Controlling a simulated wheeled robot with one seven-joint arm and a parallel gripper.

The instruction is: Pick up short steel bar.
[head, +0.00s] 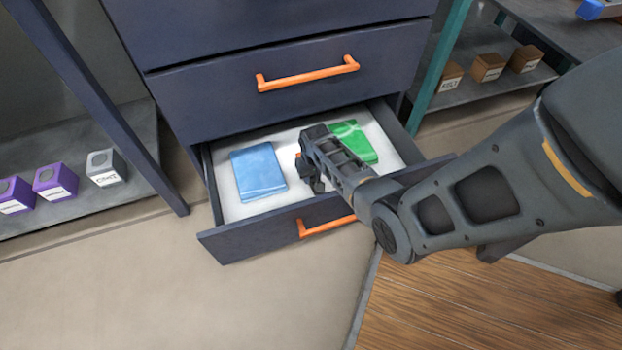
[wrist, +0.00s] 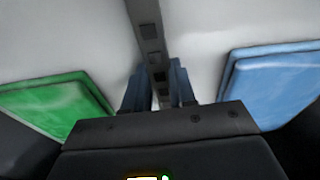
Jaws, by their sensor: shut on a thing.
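The short steel bar (wrist: 150,40) is a dark grey strip with a row of square holes in the wrist view. It runs from the top edge down between the two fingers of my gripper (wrist: 160,88). My gripper is shut on it, one finger on each side. In the head view my gripper (head: 311,172) is low inside the open bottom drawer (head: 225,240). The bar is hard to tell from the dark gripper there. I cannot tell whether it touches the drawer floor.
A light blue packet (head: 258,174) lies left of my gripper and a green packet (head: 356,141) lies right of it. The closed drawer with an orange handle (head: 308,74) is above. Shelves with purple boxes (head: 55,181) and brown boxes (head: 488,67) flank the cabinet.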

